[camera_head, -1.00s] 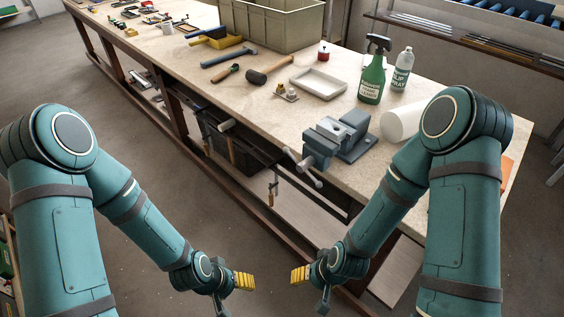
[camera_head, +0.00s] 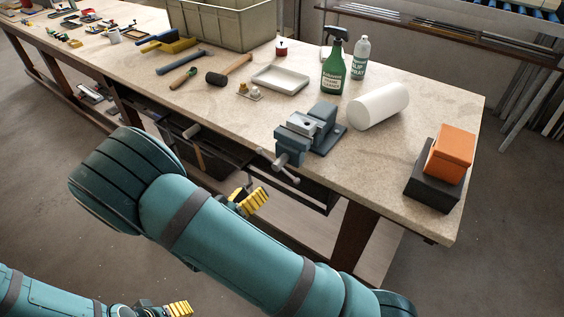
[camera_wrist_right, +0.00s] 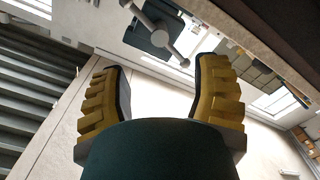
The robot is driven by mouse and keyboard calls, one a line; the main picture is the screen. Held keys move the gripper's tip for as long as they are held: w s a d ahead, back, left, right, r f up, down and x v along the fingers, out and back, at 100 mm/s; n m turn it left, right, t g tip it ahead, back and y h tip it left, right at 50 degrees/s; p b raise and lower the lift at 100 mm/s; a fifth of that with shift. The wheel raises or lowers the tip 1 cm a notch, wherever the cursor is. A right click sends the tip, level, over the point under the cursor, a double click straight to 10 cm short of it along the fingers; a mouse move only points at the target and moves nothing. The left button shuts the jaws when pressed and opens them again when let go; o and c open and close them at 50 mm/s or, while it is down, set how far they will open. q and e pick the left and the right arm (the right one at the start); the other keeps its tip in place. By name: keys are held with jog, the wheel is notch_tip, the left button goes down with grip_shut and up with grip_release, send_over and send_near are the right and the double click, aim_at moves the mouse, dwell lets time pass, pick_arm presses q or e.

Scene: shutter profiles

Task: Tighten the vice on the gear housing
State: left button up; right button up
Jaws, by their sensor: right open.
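The blue-grey vice (camera_head: 291,142) is fixed at the front edge of the workbench. Its handle and screw (camera_head: 284,170) stick out below the front. A light grey part, perhaps the gear housing (camera_head: 302,124), sits at the jaws; I cannot tell how tightly it is held. My right gripper (camera_head: 250,201) has yellow fingers and hangs in front of the bench, left of and below the handle. In the right wrist view its fingers (camera_wrist_right: 160,105) are apart and empty, with the handle (camera_wrist_right: 165,38) beyond them. My left gripper (camera_head: 178,309) shows at the bottom edge, partly cut off.
An orange box (camera_head: 449,153) on a dark block (camera_head: 432,188) is at the right corner. A shallow tray (camera_head: 280,79) and a mallet (camera_head: 228,71) lie left.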

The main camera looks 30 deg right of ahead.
aim_at(282, 163)
jog(key=b+x, duration=0.1)
jog(key=x, duration=1.2)
jog(key=shift+d, duration=0.3)
grip_shut()
